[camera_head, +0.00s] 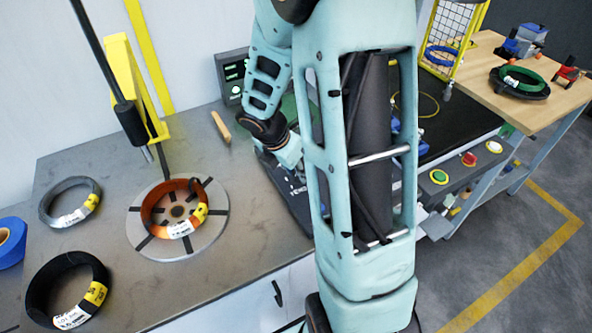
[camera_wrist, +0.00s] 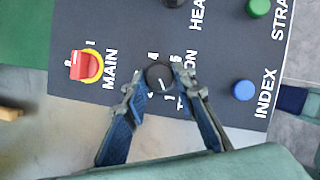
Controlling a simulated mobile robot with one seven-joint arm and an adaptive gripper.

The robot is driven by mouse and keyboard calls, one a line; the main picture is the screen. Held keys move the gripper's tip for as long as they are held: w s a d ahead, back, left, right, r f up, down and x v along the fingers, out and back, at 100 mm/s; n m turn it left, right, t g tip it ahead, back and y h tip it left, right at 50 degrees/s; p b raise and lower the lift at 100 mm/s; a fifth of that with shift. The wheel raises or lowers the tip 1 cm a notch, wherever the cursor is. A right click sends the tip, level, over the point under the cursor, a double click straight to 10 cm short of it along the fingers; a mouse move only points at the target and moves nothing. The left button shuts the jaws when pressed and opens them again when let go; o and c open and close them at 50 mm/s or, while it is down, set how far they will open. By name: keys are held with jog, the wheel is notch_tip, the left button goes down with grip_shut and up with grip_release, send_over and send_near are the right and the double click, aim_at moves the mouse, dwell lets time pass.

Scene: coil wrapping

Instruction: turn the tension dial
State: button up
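The tension dial (camera_wrist: 160,77) is a small round black knob with a white pointer mark. Numbers ring it on a dark control panel (camera_wrist: 215,65), and its label is partly hidden by a finger. My gripper (camera_wrist: 159,80) is over the panel in the wrist view, with one fingertip on each side of the dial. The fingers look apart, with a narrow gap to the knob; any contact is hard to tell. In the head view the panel (camera_head: 283,192) is partly covered by my arm, and the dial and fingertips are hidden or too small to make out.
Near the dial are a red-and-yellow MAIN switch (camera_wrist: 86,66), a blue INDEX button (camera_wrist: 243,90), a green button (camera_wrist: 258,8) and a black knob at the top edge. Left of the panel, an orange coil (camera_head: 157,216) sits on a round turntable (camera_head: 144,247).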

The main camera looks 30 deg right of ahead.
jog(key=c, duration=0.3)
jog(key=shift+c, duration=0.2)
jog(key=m, duration=0.2)
jog(key=m+g, duration=0.1)
jog(key=m+g+p, duration=0.1)
jog(key=m, duration=0.1)
jog(key=shift+w+m+h, duration=0.25)
jog(key=shift+m+h, duration=0.05)
jog(key=m+g, duration=0.1)
jog(key=m, duration=0.2)
jog(key=m+g+p, duration=0.1)
jog(key=m, duration=0.2)
jog(key=shift+w+g+y, duration=0.2)
jog(key=shift+g+y, duration=0.1)
jog(key=shift+y, duration=0.1)
jog(key=m, duration=0.2)
jog(key=m+g+y, duration=0.1)
jog(key=m, duration=0.1)
jog(key=m+y, duration=0.1)
jog(key=m, duration=0.1)
jog(key=shift+w+d+m, duration=0.15)
jog(key=shift+d+m, duration=0.1)
jog(key=shift+m, duration=0.05)
jog(key=m+y, duration=0.1)
jog(key=m, duration=0.1)
jog(key=m+y, duration=0.1)
jog(key=m, duration=0.2)
jog(key=shift+d+g, duration=0.15)
jog(key=shift+g, duration=0.25)
jog(key=shift+m, duration=0.4)
